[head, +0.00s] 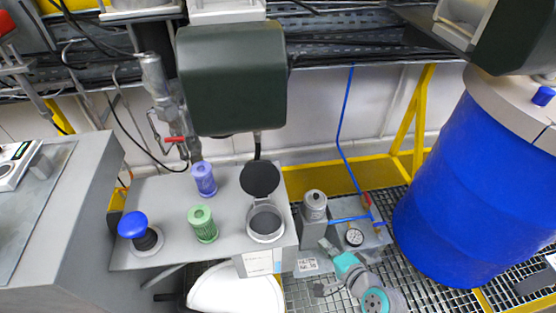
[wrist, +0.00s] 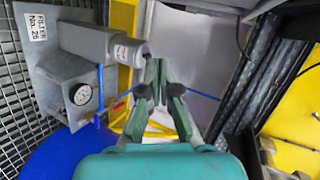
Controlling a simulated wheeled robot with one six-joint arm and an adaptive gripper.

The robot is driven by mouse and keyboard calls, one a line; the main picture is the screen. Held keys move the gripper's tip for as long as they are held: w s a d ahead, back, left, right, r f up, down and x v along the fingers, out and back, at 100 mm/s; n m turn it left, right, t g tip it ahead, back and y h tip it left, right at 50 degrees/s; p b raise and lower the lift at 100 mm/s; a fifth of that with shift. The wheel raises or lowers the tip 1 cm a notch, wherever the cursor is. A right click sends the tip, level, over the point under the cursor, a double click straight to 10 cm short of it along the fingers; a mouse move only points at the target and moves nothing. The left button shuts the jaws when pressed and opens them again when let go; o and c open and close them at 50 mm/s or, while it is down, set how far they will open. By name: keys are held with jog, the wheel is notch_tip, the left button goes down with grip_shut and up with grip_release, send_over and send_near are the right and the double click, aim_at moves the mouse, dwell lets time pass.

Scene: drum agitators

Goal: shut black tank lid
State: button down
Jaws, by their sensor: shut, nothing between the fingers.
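The black tank lid (head: 260,178) stands open in the head view, tilted back at the hinge behind the round grey tank opening (head: 265,222). The opening is uncovered and its dark inside shows. It sits at the right end of a grey bench top. My gripper (wrist: 160,65) is shut and empty in the wrist view, its green fingers together. My teal and grey arm shows at the bottom right of the bench in the head view, apart from the lid; the fingertips are not clear there. I cannot make out the lid in the wrist view.
A green ribbed cylinder (head: 202,223), a purple one (head: 203,179) and a blue knob (head: 132,225) stand left of the opening. A dark green box (head: 232,78) hangs above the lid. A filter canister (head: 314,205), gauge (head: 355,237) and blue drum (head: 455,185) are at right.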

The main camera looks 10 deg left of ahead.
aim_at(259, 175)
jog(key=w+a+r+n+g+y, duration=0.1)
jog(key=w+a+r+g+y, duration=0.25)
jog(key=w+r, duration=0.5)
jog(key=w+a+r+g+y, duration=0.2)
jog(key=w+a+r, duration=0.3)
jog(key=r, duration=0.6)
jog(key=shift+t, duration=0.25)
jog(key=x, duration=0.5)
jog(key=w+x, duration=0.1)
jog(key=x, duration=0.1)
jog(key=shift+w+f, duration=0.1)
jog(key=shift+w, duration=0.1)
jog(key=shift+s+a, duration=0.2)
jog(key=shift+a, duration=0.05)
jog(key=s, duration=0.1)
jog(key=s+r, duration=0.1)
jog(key=s, duration=0.1)
jog(key=shift+a+r, duration=0.3)
jog(key=shift+r, duration=0.1)
jog(key=shift+s+r+y, duration=0.15)
jog(key=shift+r+y, duration=0.05)
jog(key=shift+y, duration=0.05)
